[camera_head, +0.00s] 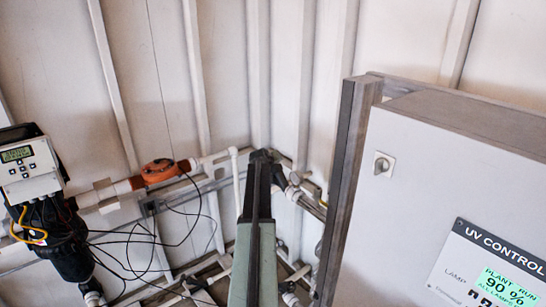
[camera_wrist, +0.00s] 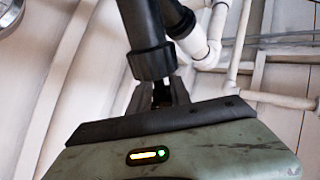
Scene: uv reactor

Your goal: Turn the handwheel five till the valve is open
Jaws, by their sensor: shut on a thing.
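In the wrist view my gripper (camera_wrist: 162,92) shows as dark jaws beyond my green and black wrist housing. The jaws are shut on a dark part, mostly hidden between them, directly below a black collared fitting (camera_wrist: 152,62). I cannot tell whether that part belongs to handwheel five. No full wheel rim or number shows in either view. In the head view my arm reaches up the middle to the pipes in the corner, and its far end hides what it holds.
A grey control cabinet (camera_head: 440,180) with a metal post (camera_head: 345,180) stands close on the right. At left are a meter box (camera_head: 28,165), an orange fitting (camera_head: 160,171) and loose black cables. White pipes (camera_wrist: 232,75) run behind my gripper. Ribbed white walls close the corner.

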